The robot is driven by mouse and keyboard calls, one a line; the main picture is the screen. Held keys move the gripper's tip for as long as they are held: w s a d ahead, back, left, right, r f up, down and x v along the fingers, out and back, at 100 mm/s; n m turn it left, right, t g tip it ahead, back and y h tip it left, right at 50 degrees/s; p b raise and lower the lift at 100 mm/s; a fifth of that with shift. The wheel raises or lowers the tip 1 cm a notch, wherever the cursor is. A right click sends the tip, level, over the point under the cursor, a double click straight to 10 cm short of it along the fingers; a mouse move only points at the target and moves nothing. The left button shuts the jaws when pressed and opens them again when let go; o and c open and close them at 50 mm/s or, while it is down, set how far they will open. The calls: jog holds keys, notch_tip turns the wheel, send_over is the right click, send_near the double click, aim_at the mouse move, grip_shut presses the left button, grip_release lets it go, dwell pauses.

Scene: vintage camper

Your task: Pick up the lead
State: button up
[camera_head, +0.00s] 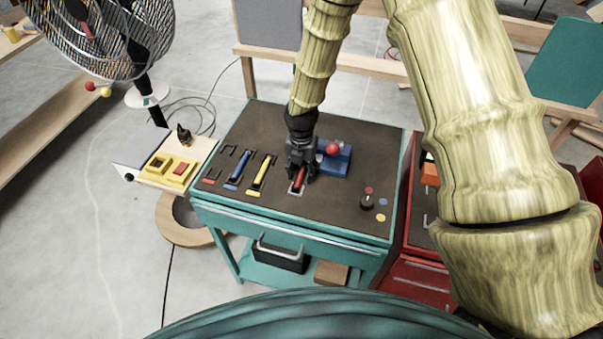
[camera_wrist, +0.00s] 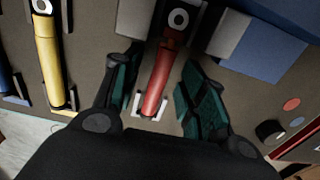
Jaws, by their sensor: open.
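A red lead (camera_head: 299,181) with a ring at its far end lies in a white holder on the dark top of the teal cart (camera_head: 245,127). In the wrist view the red lead (camera_wrist: 158,80) runs lengthwise between the two fingers. My gripper (camera_head: 300,171) points down over it from above. In the wrist view my gripper (camera_wrist: 155,88) is open, one finger on each side of the lead, with visible gaps. The fingers partly hide the lead in the head view. A yellow lead (camera_head: 262,174) and a blue lead (camera_head: 239,167) lie to its left.
A blue box with a red ball knob (camera_head: 333,149) stands close to the right of my gripper. A black knob (camera_head: 367,202) and coloured dots are at the cart's right front. A side shelf with yellow blocks (camera_head: 158,164) and a large fan (camera_head: 98,35) are left.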

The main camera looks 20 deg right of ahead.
grip_shut()
jog(key=shift+r, duration=0.1)
